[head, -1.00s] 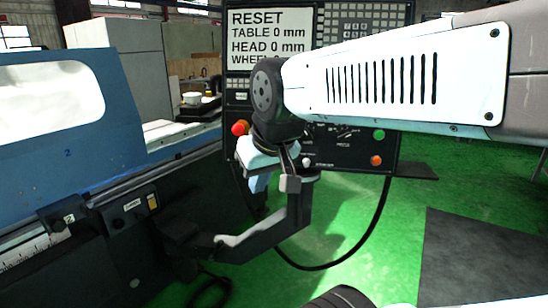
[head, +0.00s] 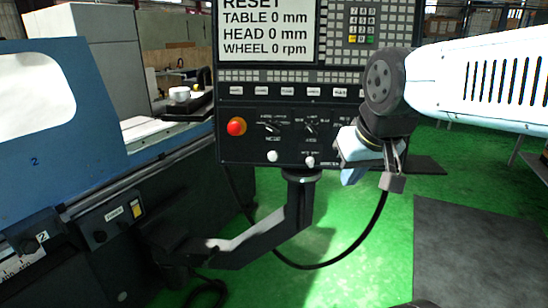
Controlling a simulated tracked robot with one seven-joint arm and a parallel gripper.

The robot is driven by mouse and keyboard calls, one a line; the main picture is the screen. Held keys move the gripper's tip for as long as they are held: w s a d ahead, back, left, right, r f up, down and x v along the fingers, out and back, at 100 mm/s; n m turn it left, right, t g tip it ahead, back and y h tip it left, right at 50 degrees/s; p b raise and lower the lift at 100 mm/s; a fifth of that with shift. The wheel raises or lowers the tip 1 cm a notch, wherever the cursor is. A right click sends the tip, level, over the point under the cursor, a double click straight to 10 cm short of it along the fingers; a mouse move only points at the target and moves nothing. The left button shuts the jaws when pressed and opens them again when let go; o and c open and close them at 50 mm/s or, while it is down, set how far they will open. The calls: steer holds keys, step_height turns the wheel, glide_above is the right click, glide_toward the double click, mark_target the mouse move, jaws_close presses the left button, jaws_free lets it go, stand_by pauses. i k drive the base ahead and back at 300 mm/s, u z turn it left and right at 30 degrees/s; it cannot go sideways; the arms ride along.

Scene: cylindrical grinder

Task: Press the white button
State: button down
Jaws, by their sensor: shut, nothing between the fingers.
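The black control panel (head: 240,150) faces me at the picture's middle. Two small white round controls sit near its lower edge: a left white button (head: 272,156) and a right white knob (head: 310,162). I cannot tell for certain which one the task names. My gripper (head: 391,183) is at the panel's lower right corner, to the right of both, pointing down. It is shut and empty, apart from both white controls. My wrist hides the panel's lower right part.
A red emergency button (head: 236,126) sits left on the panel. A screen (head: 265,32) shows RESET and zero readings. A dark bracket arm (head: 260,240) carries the panel from below. The blue grinder body (head: 60,150) stands left. Green floor (head: 375,235) is open at right.

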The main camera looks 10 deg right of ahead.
mark_target(272, 156)
steer(key=u, duration=0.1)
steer(key=k, duration=1.25)
steer(key=u, duration=0.9)
steer(key=i, duration=1)
